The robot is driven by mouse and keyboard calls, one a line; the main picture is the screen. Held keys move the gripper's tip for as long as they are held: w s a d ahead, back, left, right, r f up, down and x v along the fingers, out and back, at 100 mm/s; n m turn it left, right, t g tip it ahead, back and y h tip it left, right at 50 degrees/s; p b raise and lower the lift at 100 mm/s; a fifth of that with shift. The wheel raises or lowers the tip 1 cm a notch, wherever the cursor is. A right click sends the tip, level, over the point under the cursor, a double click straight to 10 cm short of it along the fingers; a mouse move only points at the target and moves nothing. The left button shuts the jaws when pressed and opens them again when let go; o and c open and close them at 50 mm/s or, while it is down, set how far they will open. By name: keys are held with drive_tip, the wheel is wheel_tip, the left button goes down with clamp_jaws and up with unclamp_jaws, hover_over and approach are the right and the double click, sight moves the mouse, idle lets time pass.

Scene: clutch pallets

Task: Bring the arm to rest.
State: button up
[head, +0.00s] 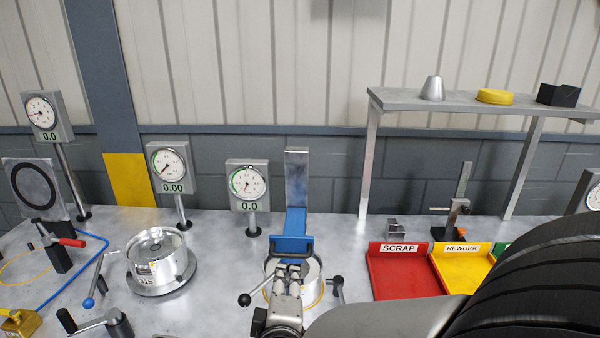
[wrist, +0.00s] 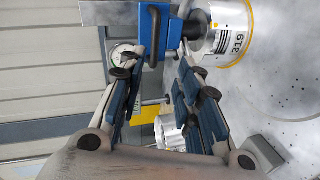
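My gripper (head: 288,272) is in front of the middle press, near its blue head (head: 296,222) and dark handle. In the wrist view my gripper (wrist: 158,78) has its two fingers spread, with a clear gap and nothing held between them. The blue head (wrist: 160,32) and its dark handle lie beyond the fingertips there. A silver cylinder marked 319 (wrist: 232,28) sits under the press. In the head view this cylinder (head: 314,284) is partly hidden behind my gripper. Whether a fingertip touches the handle, I cannot tell.
A silver cylinder marked 315 (head: 158,262) stands on the left, near gauges (head: 172,168) on posts. A red scrap tray (head: 400,272) and a yellow rework tray (head: 462,270) lie on the right, below a raised shelf (head: 470,103). Crank handles (head: 95,280) stick up at left.

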drive_tip(key=s+d+r+m+g, duration=0.1)
drive_tip(key=s+d+m+g, duration=0.4)
drive_tip(key=s+d+m, duration=0.3)
drive_tip(key=s+d+r+m+g, duration=0.1)
drive_tip(key=s+d+m+g, duration=0.4)
drive_tip(key=s, duration=0.9)
drive_tip(key=d+m, duration=0.3)
drive_tip(key=d, duration=0.1)
drive_tip(key=shift+s+d+r, duration=0.2)
drive_tip(key=shift+s+d, duration=0.1)
drive_tip(key=shift+d, duration=0.1)
drive_tip(key=shift+a, duration=0.1)
